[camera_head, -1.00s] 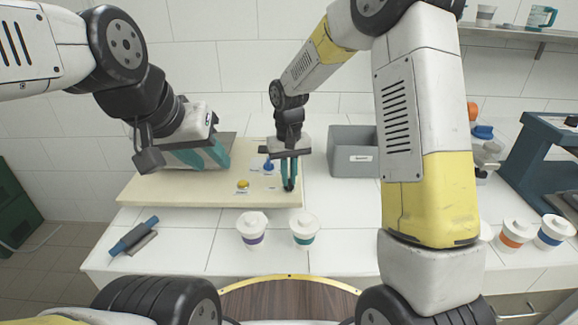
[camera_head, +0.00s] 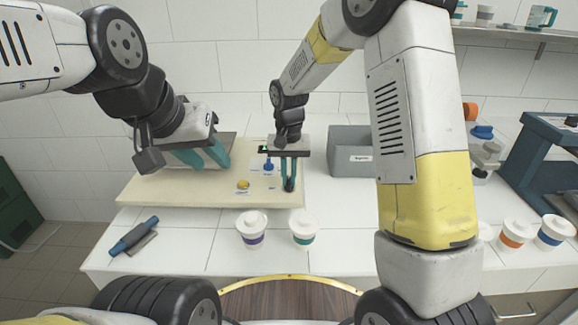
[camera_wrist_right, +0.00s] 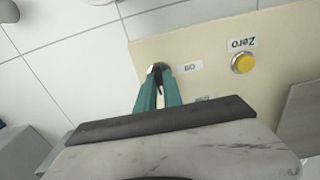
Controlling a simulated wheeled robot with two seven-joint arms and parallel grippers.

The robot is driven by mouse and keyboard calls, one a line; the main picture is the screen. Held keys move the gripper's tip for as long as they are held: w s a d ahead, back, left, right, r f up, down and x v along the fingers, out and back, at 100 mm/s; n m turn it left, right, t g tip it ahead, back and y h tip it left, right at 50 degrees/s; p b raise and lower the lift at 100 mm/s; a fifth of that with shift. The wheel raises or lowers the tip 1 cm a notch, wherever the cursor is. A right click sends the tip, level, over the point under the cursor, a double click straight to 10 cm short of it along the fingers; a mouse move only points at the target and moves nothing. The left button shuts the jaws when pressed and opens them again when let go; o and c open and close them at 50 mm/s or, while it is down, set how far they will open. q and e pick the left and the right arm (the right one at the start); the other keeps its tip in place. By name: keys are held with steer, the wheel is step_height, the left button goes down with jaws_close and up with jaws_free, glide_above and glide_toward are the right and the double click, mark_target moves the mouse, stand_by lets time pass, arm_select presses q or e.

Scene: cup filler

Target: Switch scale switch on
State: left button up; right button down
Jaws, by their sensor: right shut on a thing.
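The cream scale board (camera_head: 160,190) lies on the white counter. The scale switch (camera_wrist_right: 158,68) is a small metal and dark part near the board's edge in the wrist view, beside a small upside-down label (camera_wrist_right: 190,67). My right gripper (camera_head: 289,187) points down there, its teal fingertips shut on the switch and hiding part of it. The same gripper (camera_wrist_right: 158,80) shows in the wrist view. A green-lit display (camera_head: 264,148) shows partly behind the right gripper. My left gripper (camera_head: 206,158) is open and empty above the board's left back part.
A yellow button (camera_head: 243,184) labelled Zero and a blue knob (camera_head: 268,166) are on the board. A grey bin (camera_head: 352,158) stands right of the board. A blue-handled tool (camera_head: 135,236) lies front left.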

mark_target(289, 180)
steer(key=c, duration=1.5)
jaws_free()
step_height(289, 180, up, 8)
steer(key=shift+f, duration=0.2)
steer(key=shift+r, duration=0.1)
